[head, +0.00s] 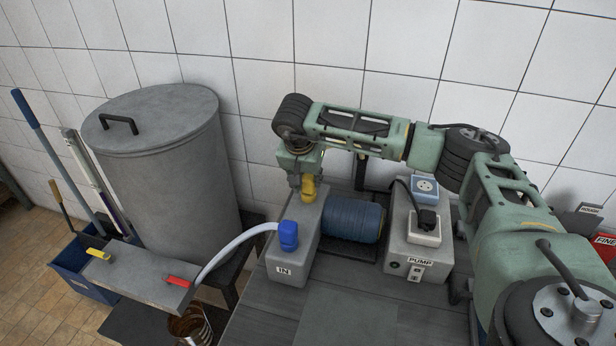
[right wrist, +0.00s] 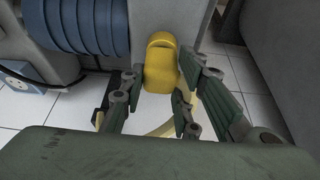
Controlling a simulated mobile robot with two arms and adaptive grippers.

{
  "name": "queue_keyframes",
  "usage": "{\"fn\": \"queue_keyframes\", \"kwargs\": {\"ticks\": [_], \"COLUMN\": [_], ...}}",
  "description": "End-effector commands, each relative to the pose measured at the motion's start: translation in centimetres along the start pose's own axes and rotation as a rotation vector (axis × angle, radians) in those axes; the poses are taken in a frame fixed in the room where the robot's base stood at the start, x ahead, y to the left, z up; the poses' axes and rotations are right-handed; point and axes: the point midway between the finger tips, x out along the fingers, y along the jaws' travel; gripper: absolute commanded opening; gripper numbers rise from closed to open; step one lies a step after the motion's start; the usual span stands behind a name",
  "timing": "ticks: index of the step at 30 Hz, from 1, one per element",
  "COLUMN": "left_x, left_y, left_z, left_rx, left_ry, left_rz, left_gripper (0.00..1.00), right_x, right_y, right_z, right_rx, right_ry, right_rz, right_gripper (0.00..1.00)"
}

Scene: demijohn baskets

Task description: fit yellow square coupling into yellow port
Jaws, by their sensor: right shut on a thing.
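The yellow coupling (head: 309,190) is at the far end of the grey block (head: 290,262) labelled IN. In the right wrist view the yellow coupling (right wrist: 160,76) sits against the block's face, with a pale yellow hose (right wrist: 160,129) below it. My right gripper (head: 296,183) is shut on it; its fingers stand on either side in the right wrist view (right wrist: 160,88). I cannot tell the yellow port apart from the coupling, nor whether the coupling is seated. My left gripper is not in view.
A blue coupling (head: 288,236) with a pale hose (head: 228,248) stands on the block's near end. A ribbed blue cylinder (head: 354,222) and the PUMP box (head: 413,242) are to the right. A lidded grey drum (head: 165,160) stands left. The front table top (head: 350,318) is clear.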

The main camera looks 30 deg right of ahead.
Motion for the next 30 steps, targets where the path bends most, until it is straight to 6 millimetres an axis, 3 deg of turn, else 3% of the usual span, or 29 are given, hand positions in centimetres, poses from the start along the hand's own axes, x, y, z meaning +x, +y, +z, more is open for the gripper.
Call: {"fn": "queue_keyframes", "kwargs": {"ticks": [5,6,13,23,30], "left_x": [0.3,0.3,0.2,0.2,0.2], "left_y": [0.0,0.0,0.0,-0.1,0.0], "left_z": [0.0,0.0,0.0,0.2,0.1], "left_rx": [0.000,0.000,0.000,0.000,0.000], "left_ry": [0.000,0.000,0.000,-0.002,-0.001], "left_rz": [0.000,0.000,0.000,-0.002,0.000], "left_gripper": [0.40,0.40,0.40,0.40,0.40], "right_x": [0.4,0.4,0.3,0.2,-3.3], "right_y": [0.0,0.0,0.0,0.0,-0.1], "right_z": [0.2,0.1,0.1,0.1,0.1], "right_rx": [0.000,0.000,0.000,0.000,0.000], "right_ry": [0.000,0.000,0.000,0.000,0.002], "right_rz": [0.000,0.000,0.000,0.000,-0.005], "right_gripper": [0.06,0.31,0.51,0.51,0.51]}}
